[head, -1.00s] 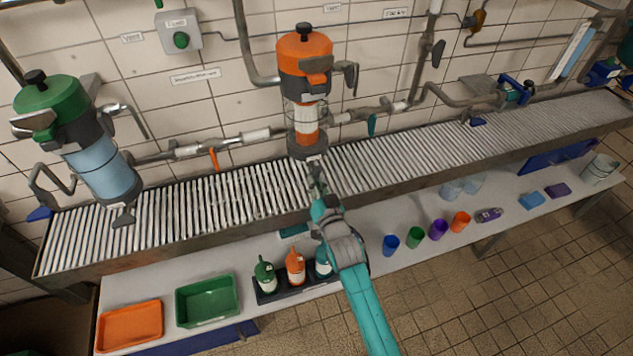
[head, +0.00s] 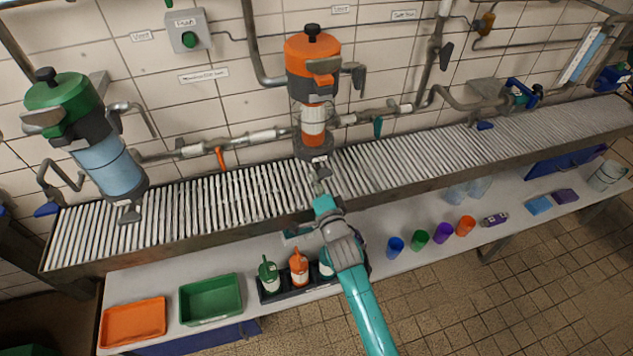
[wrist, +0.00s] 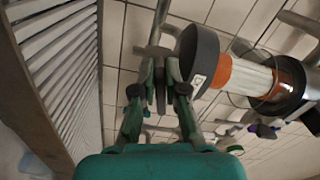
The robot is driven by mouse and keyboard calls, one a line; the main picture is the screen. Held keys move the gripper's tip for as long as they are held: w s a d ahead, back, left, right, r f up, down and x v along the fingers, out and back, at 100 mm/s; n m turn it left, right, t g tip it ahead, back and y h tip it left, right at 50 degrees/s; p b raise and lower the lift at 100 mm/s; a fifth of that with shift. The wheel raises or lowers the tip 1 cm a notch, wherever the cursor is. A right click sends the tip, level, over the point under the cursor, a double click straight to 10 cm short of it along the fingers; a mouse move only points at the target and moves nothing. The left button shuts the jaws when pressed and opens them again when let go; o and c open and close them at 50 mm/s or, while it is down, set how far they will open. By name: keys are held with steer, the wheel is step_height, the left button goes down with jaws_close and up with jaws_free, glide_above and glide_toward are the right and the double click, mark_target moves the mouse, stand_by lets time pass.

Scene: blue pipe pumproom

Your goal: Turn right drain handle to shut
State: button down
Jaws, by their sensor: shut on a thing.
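The right drain handle (wrist: 158,50) is a small grey lever under the right vessel (head: 314,112), which has an orange top and a clear and orange body. In the wrist view, the two dark fingers of my gripper (wrist: 160,78) are shut on the lever, one on each side of it. In the head view my gripper (head: 321,184) is at the front of the vessel's dark base, over the roller rack, and its fingers hide most of the handle. The handle's exact angle is hard to tell.
The roller rack (head: 230,203) runs beneath the vessels. The left vessel (head: 108,168) has a green top and its own grey drain handle (head: 129,213). An orange pipe lever (head: 220,157) and a teal one (head: 378,126) flank the right vessel. Bottles (head: 298,268) stand on the lower shelf.

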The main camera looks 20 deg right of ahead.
steer(key=shift+r+m, duration=0.15)
steer(key=shift+m, duration=0.8)
steer(key=shift+r+m, duration=0.1)
steer(key=shift+m, duration=0.85)
steer(key=c, duration=1.2)
jaws_free()
steer(key=shift+s, duration=0.1)
steer(key=s, duration=1.1)
steer(key=shift+s, duration=0.4)
